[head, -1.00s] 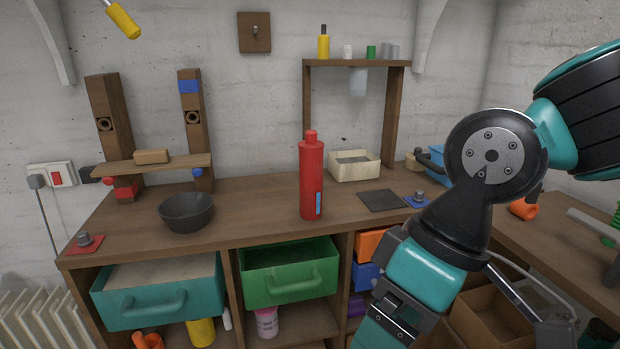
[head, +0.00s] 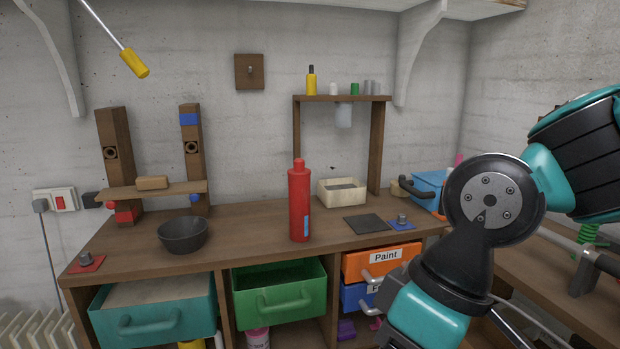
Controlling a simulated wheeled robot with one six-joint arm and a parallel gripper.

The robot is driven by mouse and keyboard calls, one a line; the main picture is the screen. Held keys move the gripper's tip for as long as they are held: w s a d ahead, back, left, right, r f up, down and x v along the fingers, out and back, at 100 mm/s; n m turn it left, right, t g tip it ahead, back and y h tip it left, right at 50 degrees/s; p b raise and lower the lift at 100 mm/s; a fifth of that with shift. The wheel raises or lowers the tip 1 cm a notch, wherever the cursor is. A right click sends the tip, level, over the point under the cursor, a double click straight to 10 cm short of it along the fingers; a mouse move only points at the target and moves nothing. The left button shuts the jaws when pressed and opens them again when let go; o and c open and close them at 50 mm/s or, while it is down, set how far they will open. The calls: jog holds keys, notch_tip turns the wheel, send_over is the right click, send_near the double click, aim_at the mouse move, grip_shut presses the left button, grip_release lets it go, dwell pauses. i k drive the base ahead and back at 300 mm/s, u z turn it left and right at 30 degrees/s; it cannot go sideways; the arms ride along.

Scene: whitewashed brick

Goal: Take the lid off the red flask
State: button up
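The red flask (head: 299,205) stands upright on the wooden workbench, right of the middle of its top. Its red lid (head: 299,164) is on the flask's top end. A blue label shows low on its right side. My arm crosses the right side of the head view, well to the right of the flask and nearer to me. My gripper is outside the picture, so its state is hidden.
A dark bowl (head: 183,235) stands left of the flask, and a cream box (head: 342,192) is behind it to the right. A dark square mat (head: 368,224) lies to its right. Open teal (head: 153,310) and green (head: 279,290) drawers jut out below the bench top.

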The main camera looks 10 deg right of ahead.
aim_at(300, 169)
jog(key=k, duration=1.05)
jog(key=u, duration=0.55)
jog(key=i, duration=0.8)
jog(key=u, duration=0.45)
jog(key=i, duration=0.8)
jog(key=z, duration=0.2)
